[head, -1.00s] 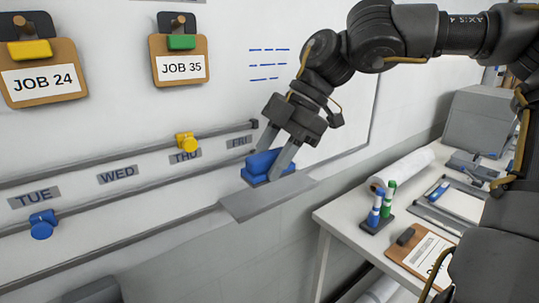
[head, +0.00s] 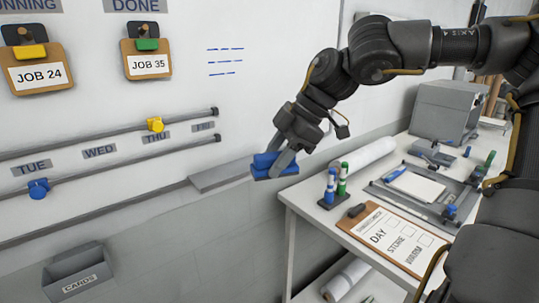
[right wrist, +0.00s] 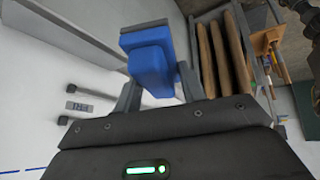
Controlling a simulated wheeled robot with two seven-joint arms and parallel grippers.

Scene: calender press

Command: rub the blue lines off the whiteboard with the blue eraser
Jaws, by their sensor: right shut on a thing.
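The blue eraser (head: 273,165) is held between the fingers of my right gripper (head: 278,160), which is shut on it. It also shows in the right wrist view (right wrist: 150,62) between the two fingers. In the head view it is in front of the wall, just right of the grey ledge (head: 222,176) below the board. The blue lines (head: 226,61) are several short dashed strokes in three rows on the whiteboard (head: 268,75), above and left of the gripper. A bit of blue line also shows at the lower left of the right wrist view. My left gripper is not in view.
Two rails (head: 110,143) with a yellow knob (head: 155,124) and a blue knob (head: 38,188) cross the board at left. Clipboards hang above. A table (head: 291,196) at right carries markers (head: 336,185), a paper roll (head: 363,155) and a clipboard (head: 390,238).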

